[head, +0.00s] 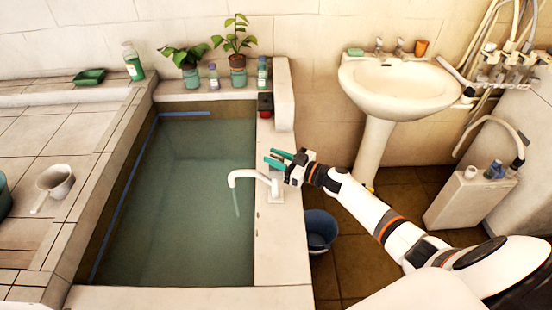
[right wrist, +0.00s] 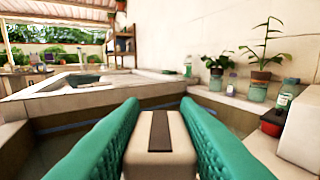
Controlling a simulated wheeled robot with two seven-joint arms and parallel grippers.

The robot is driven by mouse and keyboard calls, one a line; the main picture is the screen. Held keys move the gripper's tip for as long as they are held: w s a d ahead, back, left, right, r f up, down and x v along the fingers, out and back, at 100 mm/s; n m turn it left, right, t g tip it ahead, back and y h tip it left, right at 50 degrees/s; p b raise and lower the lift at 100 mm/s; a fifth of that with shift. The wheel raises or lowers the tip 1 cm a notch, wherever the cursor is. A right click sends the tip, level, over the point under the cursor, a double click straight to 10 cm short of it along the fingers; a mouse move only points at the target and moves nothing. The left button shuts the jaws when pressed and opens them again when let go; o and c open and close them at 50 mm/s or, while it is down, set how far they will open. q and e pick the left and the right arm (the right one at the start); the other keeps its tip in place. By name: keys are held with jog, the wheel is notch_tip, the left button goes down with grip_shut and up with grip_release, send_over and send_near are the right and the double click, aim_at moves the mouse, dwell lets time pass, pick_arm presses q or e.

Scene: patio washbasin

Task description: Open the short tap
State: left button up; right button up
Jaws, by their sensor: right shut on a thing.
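The short tap (head: 246,174) is white, with a curved spout reaching left over the basin from the basin's right ledge. A thin pale green streak (head: 237,204), looking like running water, hangs below the spout's end. My right gripper (head: 275,158) has teal fingers and is at the top of the tap, just behind the spout in the head view. In the right wrist view its fingers press both sides of a pale block with a dark strip (right wrist: 158,145), which looks like the tap's handle. The tap's handle is mostly hidden in the head view. My left gripper is not in view.
The water-filled basin (head: 255,270) is left of the tap. Potted plants (head: 235,42) and bottles (head: 133,62) stand along the back. A blue bucket (head: 320,230) is on the floor under my right arm. A white washbasin (head: 400,92) stands at the back right.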

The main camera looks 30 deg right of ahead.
jog(key=n+g+y+b, duration=0.2)
jog(key=g+b, duration=0.1)
jog(key=n+g+y+b, duration=0.2)
jog(key=n+y+b, duration=0.1)
jog(key=b, duration=0.1)
jog(key=shift+w+f+g+y+b, duration=0.1)
jog(key=shift+f+g+y+b, duration=0.1)
jog(key=shift+g+y+b, duration=0.15)
jog(key=shift+r+n+g+y+b, duration=0.2)
jog(key=shift+n+g+y+b, duration=0.25)
jog(key=shift+n+g+b, duration=0.35)
jog(key=o, duration=1)
jog(key=shift+a, duration=0.15)
